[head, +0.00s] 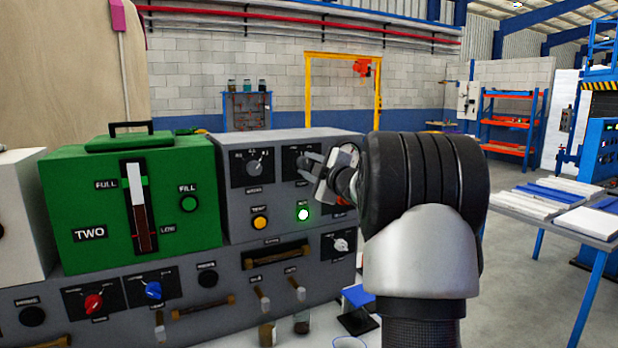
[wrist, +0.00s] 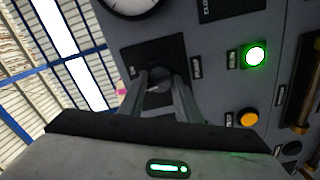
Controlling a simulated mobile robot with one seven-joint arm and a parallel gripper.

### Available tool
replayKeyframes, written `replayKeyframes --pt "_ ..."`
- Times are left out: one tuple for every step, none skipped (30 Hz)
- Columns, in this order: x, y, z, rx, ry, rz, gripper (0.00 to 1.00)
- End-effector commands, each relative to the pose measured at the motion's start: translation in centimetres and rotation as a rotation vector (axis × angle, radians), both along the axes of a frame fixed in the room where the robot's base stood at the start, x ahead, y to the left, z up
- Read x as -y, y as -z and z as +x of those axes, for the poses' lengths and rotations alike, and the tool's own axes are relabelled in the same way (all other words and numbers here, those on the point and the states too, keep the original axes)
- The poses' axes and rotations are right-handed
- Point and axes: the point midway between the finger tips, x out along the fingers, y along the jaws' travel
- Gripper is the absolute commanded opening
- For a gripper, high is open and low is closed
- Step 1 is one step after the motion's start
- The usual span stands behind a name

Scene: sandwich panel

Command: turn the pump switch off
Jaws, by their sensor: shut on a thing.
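The grey panel box (head: 230,200) stands left of my arm in the head view. My gripper (head: 309,166) reaches its upper right part, at a dark switch plate (head: 291,152). In the wrist view my gripper (wrist: 163,92) is shut on a dark rotary switch knob (wrist: 160,76) on a black plate (wrist: 146,57). The fingers lie on either side of the knob and hide part of it. Its label and exact setting cannot be read, so I cannot confirm that it is the pump switch.
A lit green button (head: 303,214) and a yellow button (head: 260,222) sit below the switches. Another rotary switch (head: 253,167) is to the left. A green box (head: 90,200) stands further left. Lower handles (head: 297,288) stick out. A table with boards (head: 560,205) is at right.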

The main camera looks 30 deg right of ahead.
Motion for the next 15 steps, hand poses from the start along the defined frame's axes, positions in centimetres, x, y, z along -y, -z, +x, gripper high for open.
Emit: replayKeyframes --pt "-0.04 0.41 0.0 0.001 -0.001 -0.044 0.08" --pt "-0.05 0.38 0.0 0.001 -0.001 -0.07 0.08" --pt "-0.05 0.36 0.01 0.001 -0.001 -0.104 0.08" --pt "-0.05 0.34 0.01 0.001 0.0 -0.13 0.08" --pt "-0.04 0.32 0.02 0.001 0.0 -0.152 0.08" --pt "-0.02 0.32 0.01 0.0 0.0 -0.182 0.08" --pt "0.01 0.32 0.0 -0.001 0.0 -0.203 0.08" --pt "0.02 0.31 0.0 -0.001 0.001 -0.224 0.08" --pt "0.01 0.29 0.01 -0.001 0.001 -0.25 0.08" --pt "-0.02 0.24 0.02 -0.001 0.0 -0.268 0.08" --pt "-0.03 0.22 0.02 -0.001 0.0 -0.285 0.08" --pt "-0.01 0.17 0.02 -0.001 0.0 -0.305 0.08" --pt "0.02 0.16 0.01 -0.002 0.001 -0.32 0.08" --pt "0.04 0.15 -0.01 -0.002 0.001 -0.335 0.08" --pt "0.05 0.13 -0.02 -0.002 0.001 -0.35 0.08"
